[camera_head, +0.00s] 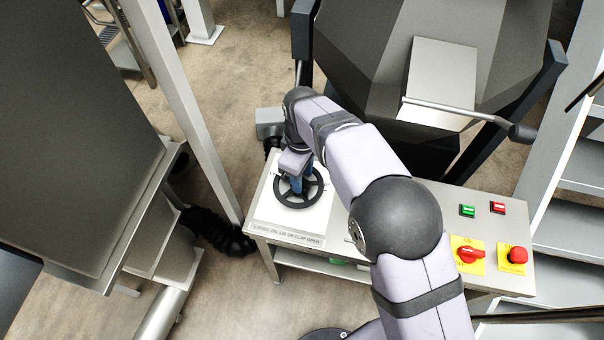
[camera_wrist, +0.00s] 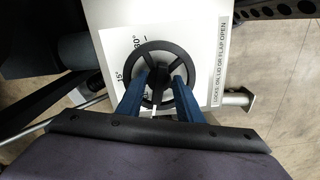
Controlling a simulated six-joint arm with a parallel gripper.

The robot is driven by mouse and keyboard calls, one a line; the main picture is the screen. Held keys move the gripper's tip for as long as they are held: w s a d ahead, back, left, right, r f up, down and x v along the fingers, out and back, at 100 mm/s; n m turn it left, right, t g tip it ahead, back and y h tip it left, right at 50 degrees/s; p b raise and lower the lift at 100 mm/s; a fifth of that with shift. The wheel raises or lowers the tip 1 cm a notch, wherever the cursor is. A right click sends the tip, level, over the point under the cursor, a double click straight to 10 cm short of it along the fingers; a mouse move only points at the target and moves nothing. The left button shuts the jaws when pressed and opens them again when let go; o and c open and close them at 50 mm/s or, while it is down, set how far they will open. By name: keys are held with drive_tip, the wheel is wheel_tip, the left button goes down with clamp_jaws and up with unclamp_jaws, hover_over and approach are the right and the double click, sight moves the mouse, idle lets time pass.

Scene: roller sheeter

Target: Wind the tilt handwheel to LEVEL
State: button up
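The tilt handwheel (camera_head: 299,187) is a black spoked wheel on the white top panel of a control stand. In the wrist view the handwheel (camera_wrist: 160,48) lies flat below my gripper, with printed angle marks (camera_wrist: 128,62) including 15° and 30° beside it. A LEVEL mark is not readable. My gripper (camera_head: 302,182) points down over the wheel. In the wrist view my gripper (camera_wrist: 161,76) has its two blue fingers apart, reaching inside the rim on either side of the dark hub. I cannot tell whether they press on the hub or spokes.
A label (camera_head: 287,234) about lid or flap open runs along the panel's front edge. To the right are green (camera_head: 467,210) and red (camera_head: 498,207) buttons, a red rotary switch (camera_head: 470,255) and a red stop button (camera_head: 517,255). A large dark hopper (camera_head: 375,60) stands behind.

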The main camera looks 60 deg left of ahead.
drive_tip(key=shift+r+b, duration=0.9)
drive_tip(key=shift+r, duration=2.75)
drive_tip(key=w+d+r+m+g+p, duration=0.1)
drive_tip(key=w+d+r+m+p, duration=0.1)
drive_tip(key=d+r+p, duration=0.35)
drive_tip(key=w+d+r+m+p, duration=0.2)
drive_tip(key=w+d, duration=0.1)
drive_tip(key=d, duration=0.6)
drive_tip(key=w+d+f+m+b, duration=0.1)
drive_tip(key=w+d+m, duration=0.3)
drive_tip(key=d, duration=0.3)
drive_tip(key=w+d+f+m+b, duration=0.1)
drive_tip(key=w+d+m, duration=0.3)
drive_tip(key=d, duration=0.4)
drive_tip(key=d+f+m+b, duration=0.1)
drive_tip(key=d+f+m, duration=0.1)
drive_tip(key=d+m, duration=0.2)
drive_tip(key=s+d+f+m+b, duration=0.1)
drive_tip(key=d+f+m+b, duration=0.1)
drive_tip(key=d, duration=0.9)
drive_tip(key=d+f+m+t+b, duration=0.1)
drive_tip(key=d+f+m+b, duration=0.1)
drive_tip(key=d+f+m, duration=0.2)
drive_tip(key=d+m, duration=0.2)
drive_tip(key=d, duration=0.2)
drive_tip(key=shift+s+d, duration=0.2)
drive_tip(key=shift+s, duration=0.2)
